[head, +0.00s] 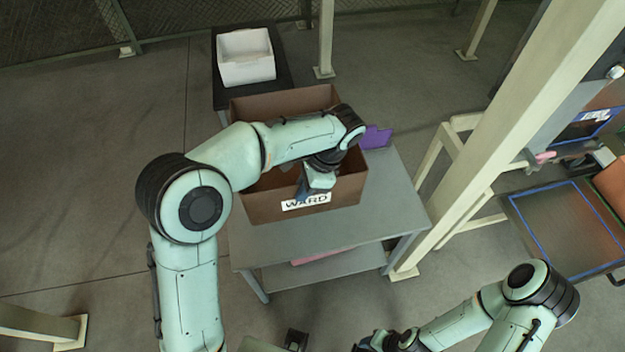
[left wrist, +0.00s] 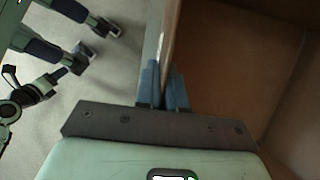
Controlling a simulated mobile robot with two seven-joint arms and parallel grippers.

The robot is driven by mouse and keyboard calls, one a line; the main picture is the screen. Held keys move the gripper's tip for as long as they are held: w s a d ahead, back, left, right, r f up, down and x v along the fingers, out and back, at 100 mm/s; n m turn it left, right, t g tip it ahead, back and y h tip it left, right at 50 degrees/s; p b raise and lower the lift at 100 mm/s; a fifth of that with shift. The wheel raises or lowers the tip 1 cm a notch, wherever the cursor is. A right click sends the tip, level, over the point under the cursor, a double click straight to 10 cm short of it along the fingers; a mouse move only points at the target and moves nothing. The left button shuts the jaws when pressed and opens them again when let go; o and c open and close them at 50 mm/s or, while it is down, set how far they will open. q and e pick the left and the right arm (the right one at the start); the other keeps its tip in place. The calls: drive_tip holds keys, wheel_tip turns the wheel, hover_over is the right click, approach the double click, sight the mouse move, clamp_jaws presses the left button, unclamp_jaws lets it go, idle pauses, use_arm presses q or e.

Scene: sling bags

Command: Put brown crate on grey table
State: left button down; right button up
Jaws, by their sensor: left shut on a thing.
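The brown crate (head: 345,197), open-topped with a white WARD label on its front, is upright at the grey table (head: 395,185). It appears to rest on the tabletop, but its underside is hidden. My left gripper (head: 304,189) is shut on the crate's front wall. In the left wrist view the blue fingers (left wrist: 164,88) straddle the wall of the brown crate (left wrist: 225,60), whose visible inside looks empty. My left arm hides part of the crate. My right gripper (head: 370,343) is low at the bottom edge, away from the crate; its jaws are unclear.
A purple item (head: 377,137) stands behind the crate's right side. A white bin (head: 246,58) sits on a black table (head: 283,84) behind. A pink item (head: 322,256) lies on the lower shelf. A cream post (head: 520,125) rises close to the right. Floor at left is clear.

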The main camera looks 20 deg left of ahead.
use_arm(q)
wheel_tip(320, 180, down, 20)
drive_tip(key=b, duration=0.1)
drive_tip(key=shift+w+a+b, duration=0.2)
drive_tip(key=shift+a+b, duration=0.05)
drive_tip(key=shift+b, duration=0.1)
use_arm(e)
drive_tip(key=shift+s+a+f, duration=0.15)
drive_tip(key=shift+s+f, duration=0.1)
drive_tip(key=shift+f, duration=0.3)
drive_tip(key=shift+s+a+f, duration=0.1)
drive_tip(key=shift+s+f, duration=0.1)
drive_tip(key=shift+f, duration=0.35)
use_arm(q)
drive_tip(key=shift+f, duration=0.1)
drive_tip(key=c, duration=1.4)
unclamp_jaws()
drive_tip(key=shift+o, duration=0.8)
